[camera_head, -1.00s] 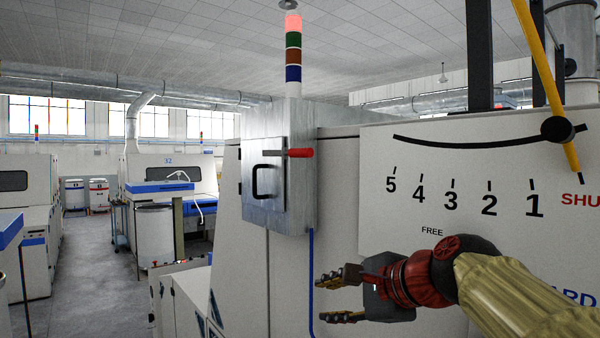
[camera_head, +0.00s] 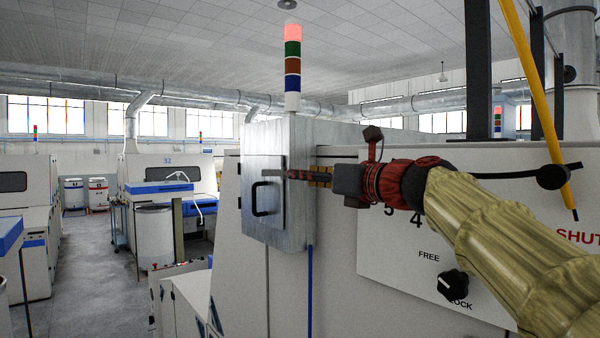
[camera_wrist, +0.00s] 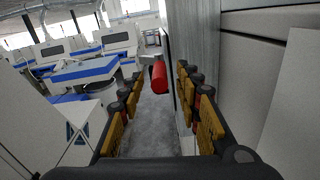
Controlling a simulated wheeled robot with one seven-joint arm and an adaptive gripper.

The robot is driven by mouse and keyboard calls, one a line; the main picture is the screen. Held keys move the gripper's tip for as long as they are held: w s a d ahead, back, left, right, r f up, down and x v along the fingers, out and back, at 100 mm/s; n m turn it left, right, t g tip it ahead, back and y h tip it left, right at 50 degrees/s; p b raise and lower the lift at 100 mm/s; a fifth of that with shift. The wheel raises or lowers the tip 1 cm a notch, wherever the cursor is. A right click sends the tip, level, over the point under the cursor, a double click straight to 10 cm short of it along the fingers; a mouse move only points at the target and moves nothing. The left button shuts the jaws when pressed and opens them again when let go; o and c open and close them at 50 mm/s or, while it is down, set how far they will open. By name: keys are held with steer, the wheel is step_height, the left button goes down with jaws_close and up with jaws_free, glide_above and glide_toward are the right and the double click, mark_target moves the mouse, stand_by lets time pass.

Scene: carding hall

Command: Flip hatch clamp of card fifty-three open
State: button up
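The hatch clamp has a red handle (camera_wrist: 159,77) that shows in the wrist view between my fingertips, with a gap on each side. In the head view its dark bar (camera_head: 275,173) lies level across the hatch door (camera_head: 265,200) on a grey metal box, and my fingers mostly cover the red part. My gripper (camera_head: 312,175) reaches in from the right beside the box. In the wrist view my gripper (camera_wrist: 159,80) is open, with its two yellow-padded fingers apart on either side of the handle. I cannot see any contact.
The grey box (camera_head: 296,215) has a black door pull (camera_head: 258,198) below the clamp. A signal tower (camera_head: 292,70) with its red top lit stands above. A white panel (camera_head: 380,245) with a yellow pointer and black knob (camera_head: 453,285) is on the right. The aisle floor (camera_head: 95,270) is open on the left.

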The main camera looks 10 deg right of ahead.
steer(key=shift+x, duration=1.5)
steer(key=shift+c, duration=0.7)
jaws_close()
